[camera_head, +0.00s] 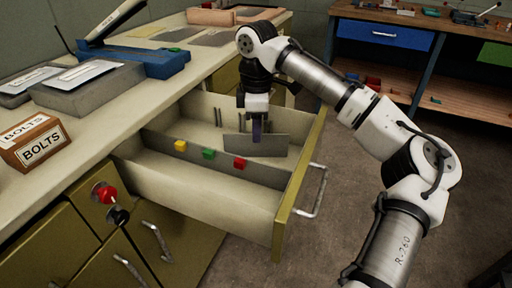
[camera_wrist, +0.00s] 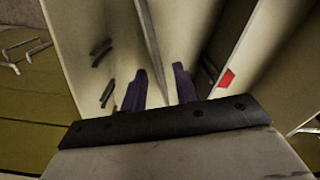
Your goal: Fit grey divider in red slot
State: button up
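The grey divider (camera_head: 274,145) is a thin flat plate standing upright in the rear compartment of the open drawer. My gripper (camera_head: 257,130) points down over it. In the wrist view my two purple fingers (camera_wrist: 159,82) straddle the divider (camera_wrist: 149,35), one on each side, with a small gap visible at each. A red marker (camera_head: 240,162) sits on the drawer's long partition, right of the green one; it also shows in the wrist view (camera_wrist: 227,78). Dark slot rails (camera_head: 218,117) stand on the back wall. I cannot tell whether the divider's ends sit in any rails.
Yellow (camera_head: 181,146) and green (camera_head: 208,153) markers sit on the same partition (camera_head: 265,175). The front compartment is empty. A bolts box (camera_head: 35,142) is on the counter.

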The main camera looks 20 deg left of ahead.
aim_at(256, 157)
jog(key=shift+w+a+f+b, duration=0.15)
jog(key=shift+f+b, duration=0.3)
jog(key=shift+f, duration=2.3)
jog(key=shift+c, duration=0.3)
grip_shut()
